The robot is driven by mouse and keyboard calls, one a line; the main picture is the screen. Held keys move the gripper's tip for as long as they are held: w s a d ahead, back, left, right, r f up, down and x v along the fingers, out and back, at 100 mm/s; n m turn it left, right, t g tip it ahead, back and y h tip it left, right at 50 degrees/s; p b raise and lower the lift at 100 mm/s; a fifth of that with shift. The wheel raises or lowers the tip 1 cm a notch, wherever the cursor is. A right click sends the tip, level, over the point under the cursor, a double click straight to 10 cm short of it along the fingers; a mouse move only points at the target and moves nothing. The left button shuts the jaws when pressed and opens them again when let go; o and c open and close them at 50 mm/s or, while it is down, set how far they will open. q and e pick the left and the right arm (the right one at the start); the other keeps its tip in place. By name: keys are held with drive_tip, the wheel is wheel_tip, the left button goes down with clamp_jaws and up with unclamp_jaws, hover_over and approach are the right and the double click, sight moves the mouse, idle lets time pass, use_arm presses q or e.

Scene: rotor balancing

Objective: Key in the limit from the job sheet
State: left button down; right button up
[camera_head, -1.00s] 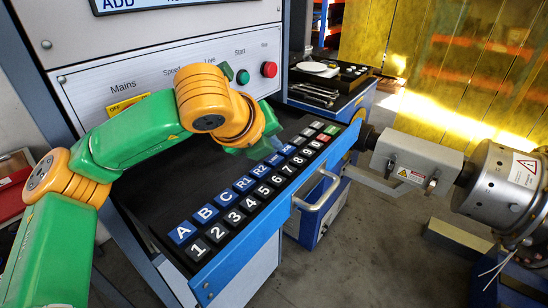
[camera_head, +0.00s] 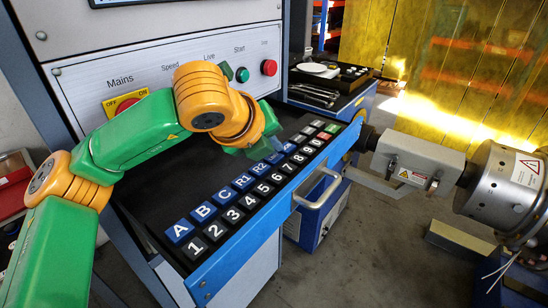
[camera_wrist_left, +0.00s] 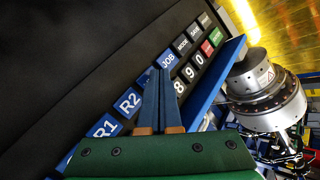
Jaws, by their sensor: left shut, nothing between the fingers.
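The keypad (camera_head: 228,214) slopes along the front of the console, with dark number keys in front and blue letter keys behind. My left gripper (camera_head: 264,149) is shut and empty over the far half of the keypad. In the left wrist view its blue fingers (camera_wrist_left: 163,80) are together, with the tips just by the JOB key (camera_wrist_left: 168,59). The 8 key (camera_wrist_left: 179,88), 9 key (camera_wrist_left: 188,73) and 0 key (camera_wrist_left: 199,59) show beside them. The fingers hide part of the number row, and I cannot tell whether they touch a key. No job sheet shows.
A screen (camera_head: 150,2) is cut off at the top edge. The panel has a mains switch (camera_head: 125,102), a green button (camera_head: 242,75) and a red button (camera_head: 269,67). The rotor machine (camera_head: 500,190) stands right.

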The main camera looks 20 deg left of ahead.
sight(273, 160)
use_arm(q)
drive_tip(key=shift+f+b, duration=0.5)
drive_tip(key=shift+b, duration=0.2)
idle(0.6)
drive_tip(key=shift+r, duration=0.1)
drive_tip(key=shift+r+p, duration=0.5)
drive_tip(key=shift+r, duration=0.35)
wheel_tip(273, 160, up, 5)
drive_tip(key=p, duration=0.3)
idle(0.4)
idle(1.9)
